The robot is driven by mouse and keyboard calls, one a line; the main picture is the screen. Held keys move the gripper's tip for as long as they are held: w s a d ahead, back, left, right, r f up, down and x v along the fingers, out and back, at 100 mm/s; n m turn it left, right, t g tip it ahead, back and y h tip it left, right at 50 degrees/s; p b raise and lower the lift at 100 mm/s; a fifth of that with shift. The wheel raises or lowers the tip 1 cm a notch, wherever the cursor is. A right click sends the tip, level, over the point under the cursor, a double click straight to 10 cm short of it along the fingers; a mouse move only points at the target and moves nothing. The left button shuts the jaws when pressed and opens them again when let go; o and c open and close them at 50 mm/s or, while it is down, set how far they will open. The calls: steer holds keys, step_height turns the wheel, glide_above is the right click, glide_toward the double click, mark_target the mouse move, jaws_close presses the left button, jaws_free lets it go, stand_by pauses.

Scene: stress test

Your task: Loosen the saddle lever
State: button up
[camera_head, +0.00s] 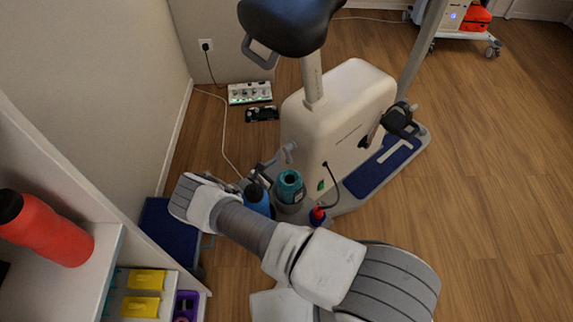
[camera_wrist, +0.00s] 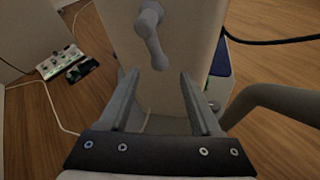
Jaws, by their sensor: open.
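A small grey lever (camera_wrist: 154,40) hangs down from a round pivot on the pale housing of the exercise bike (camera_head: 345,110). It also shows in the head view as a grey knobbed piece (camera_head: 290,150) on the housing's near left side. My gripper (camera_wrist: 160,77) is open and empty. In the wrist view its fingers stand either side of the lever's lower end, which lies just beyond the tips; no contact shows. In the head view my wrist partly hides the gripper. The black saddle (camera_head: 290,22) sits on a pale post (camera_head: 312,80) above the housing.
A teal-topped bottle (camera_head: 290,187) and a blue bottle (camera_head: 257,197) stand close to my forearm. A shelf (camera_head: 105,260) with a red bottle (camera_head: 45,230) is at left. A power strip (camera_head: 250,92) and white cable lie behind. Floor at right is clear.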

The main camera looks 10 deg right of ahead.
mark_target(287, 162)
steer(key=b+x, duration=0.1)
steer(key=x, duration=0.4)
steer(key=shift+w+d+f, duration=0.15)
steer(key=shift+w+d, duration=0.1)
jaws_close()
steer(key=shift+s, duration=0.1)
stand_by(1.1)
